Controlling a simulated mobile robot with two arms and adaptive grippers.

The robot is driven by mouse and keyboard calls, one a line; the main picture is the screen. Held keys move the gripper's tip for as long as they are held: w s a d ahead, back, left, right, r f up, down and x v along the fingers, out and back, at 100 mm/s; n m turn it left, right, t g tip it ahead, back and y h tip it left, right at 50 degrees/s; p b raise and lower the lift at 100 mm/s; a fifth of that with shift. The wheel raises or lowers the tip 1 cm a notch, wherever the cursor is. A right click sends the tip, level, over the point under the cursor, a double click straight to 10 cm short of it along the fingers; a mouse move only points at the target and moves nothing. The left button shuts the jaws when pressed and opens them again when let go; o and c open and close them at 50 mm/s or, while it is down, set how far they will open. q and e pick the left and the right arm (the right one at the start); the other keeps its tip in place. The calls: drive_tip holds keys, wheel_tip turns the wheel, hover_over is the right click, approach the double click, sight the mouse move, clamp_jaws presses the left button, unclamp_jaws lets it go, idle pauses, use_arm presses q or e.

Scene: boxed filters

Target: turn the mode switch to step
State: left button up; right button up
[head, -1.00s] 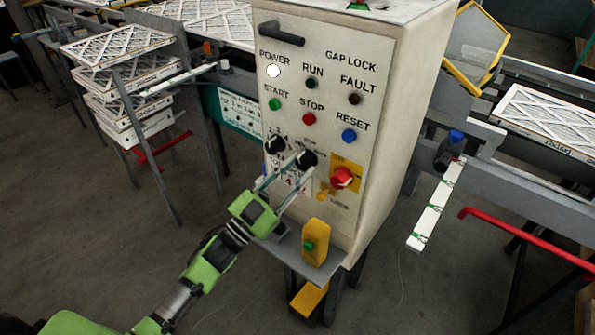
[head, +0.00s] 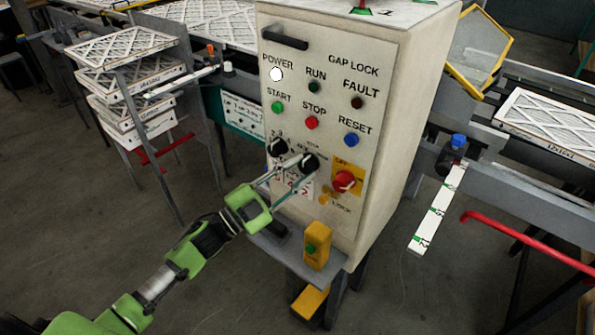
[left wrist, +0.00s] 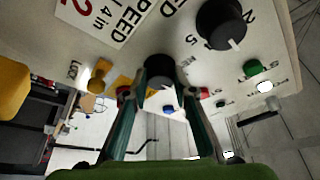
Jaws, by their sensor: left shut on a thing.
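The mode switch (head: 310,160) is a black round knob on the pale control box (head: 370,215), right of another black knob (head: 277,147). My left gripper (head: 303,168) reaches up from the lower left and is shut on the mode switch, its two thin fingers on opposite sides. In the left wrist view the switch (left wrist: 160,68) sits between the fingertips (left wrist: 160,84). The lettering around it is small and partly covered, so I cannot read where it points. My right gripper is not in view.
A yellow button box (head: 317,246) stands on a grey shelf below. Coloured buttons sit above. Stacked filters (head: 131,82) stand at the left.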

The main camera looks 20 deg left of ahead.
use_arm(q)
drive_tip(key=o, duration=1.1)
drive_tip(key=v, duration=1.2)
drive_tip(key=shift+a, duration=0.1)
